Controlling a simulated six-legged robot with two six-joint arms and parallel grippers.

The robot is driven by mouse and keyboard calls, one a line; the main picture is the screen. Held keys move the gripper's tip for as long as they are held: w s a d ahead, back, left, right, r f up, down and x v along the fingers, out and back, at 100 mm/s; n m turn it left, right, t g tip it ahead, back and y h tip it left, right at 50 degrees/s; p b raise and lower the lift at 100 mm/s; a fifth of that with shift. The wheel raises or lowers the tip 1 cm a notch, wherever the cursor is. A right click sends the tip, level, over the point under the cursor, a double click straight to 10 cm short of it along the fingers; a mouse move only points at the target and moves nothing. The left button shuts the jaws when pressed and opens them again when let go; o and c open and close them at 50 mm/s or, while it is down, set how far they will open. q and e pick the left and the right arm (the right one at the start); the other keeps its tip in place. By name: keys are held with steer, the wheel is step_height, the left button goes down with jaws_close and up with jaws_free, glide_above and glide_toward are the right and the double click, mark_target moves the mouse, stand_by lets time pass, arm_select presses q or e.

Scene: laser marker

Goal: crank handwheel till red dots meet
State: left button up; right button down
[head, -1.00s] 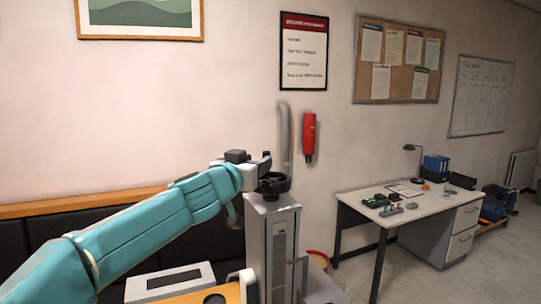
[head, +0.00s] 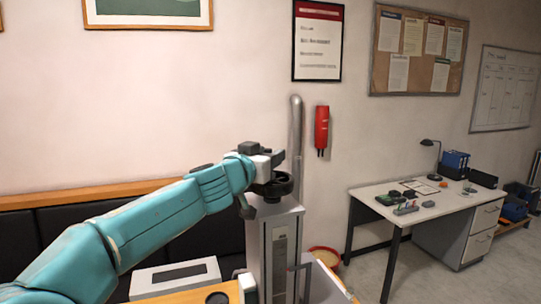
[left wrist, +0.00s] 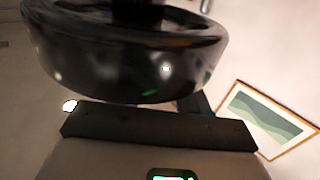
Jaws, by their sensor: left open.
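The black handwheel (head: 275,187) sits on top of the grey marker column (head: 273,240) in the head view. My left gripper (head: 262,160) is open at the wheel's upper rim, on its far left side. In the left wrist view the glossy black wheel (left wrist: 130,60) fills the top of the picture, just above a dark gripper part (left wrist: 155,128). I cannot tell whether they touch. No red dots can be made out in either view. My right gripper is not in view.
A white desk (head: 425,205) with small items stands to the right. A light device with a dark screen (head: 178,277) sits low, left of the column.

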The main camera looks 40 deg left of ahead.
arm_select(q)
steer(key=shift+s+d+r, duration=0.2)
steer(key=shift+s+d, duration=0.05)
steer(key=shift+s, duration=0.05)
steer(key=shift+w+a+f, duration=0.1)
steer(key=shift+w+f, duration=0.1)
steer(key=shift+w, duration=0.05)
jaws_close()
steer(key=shift+r+h, duration=0.1)
steer(key=shift+h, duration=0.2)
